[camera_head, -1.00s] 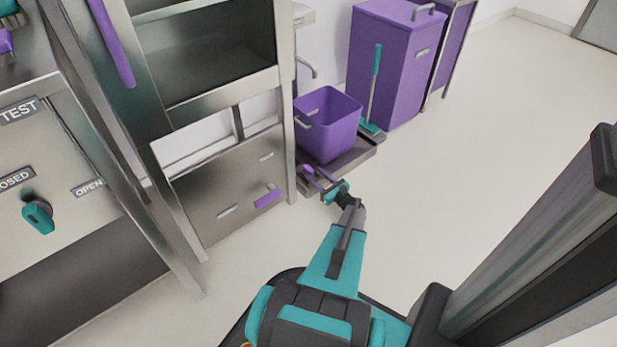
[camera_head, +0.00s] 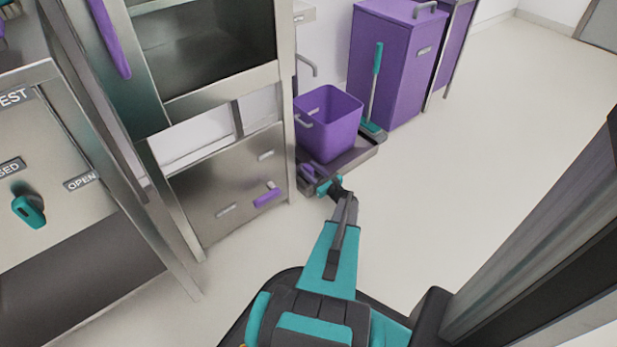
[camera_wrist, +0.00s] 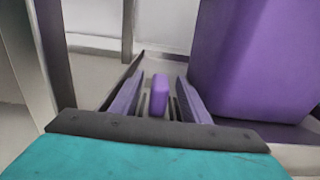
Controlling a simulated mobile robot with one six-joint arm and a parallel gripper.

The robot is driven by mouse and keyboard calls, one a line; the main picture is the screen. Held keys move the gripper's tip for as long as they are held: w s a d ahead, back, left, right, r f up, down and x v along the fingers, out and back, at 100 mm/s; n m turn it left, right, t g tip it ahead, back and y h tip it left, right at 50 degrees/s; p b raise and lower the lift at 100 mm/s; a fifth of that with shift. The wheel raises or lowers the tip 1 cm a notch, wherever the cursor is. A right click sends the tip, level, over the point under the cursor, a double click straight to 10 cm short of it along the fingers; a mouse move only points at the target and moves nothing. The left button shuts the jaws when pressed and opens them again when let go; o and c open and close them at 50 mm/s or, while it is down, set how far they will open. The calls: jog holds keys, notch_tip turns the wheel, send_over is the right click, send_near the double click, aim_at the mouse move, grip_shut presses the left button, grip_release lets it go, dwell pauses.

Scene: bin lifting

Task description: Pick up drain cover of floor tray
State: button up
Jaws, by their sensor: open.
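The floor tray (camera_head: 360,154) is a low grey tray on the floor, with a purple bin (camera_head: 330,128) standing in it. My gripper (camera_head: 310,177) is at the tray's near left end. In the wrist view my gripper (camera_wrist: 159,82) is open, with one purple-grey finger on each side of an upright purple handle (camera_wrist: 159,100). Gaps show between the handle and both fingers. Dark slots beside the handle look like part of the drain cover; most of the cover is hidden by my gripper. The handle seems to stand on the tray floor.
The bin (camera_wrist: 255,65) rises close to the right of my gripper in the wrist view. A steel cabinet frame (camera_head: 287,110) stands close on the left. A teal-handled squeegee (camera_head: 374,85) stands behind the bin. The floor at right is clear.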

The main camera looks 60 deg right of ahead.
jog(key=shift+w+d, duration=0.2)
jog(key=shift+w, duration=0.35)
grip_shut()
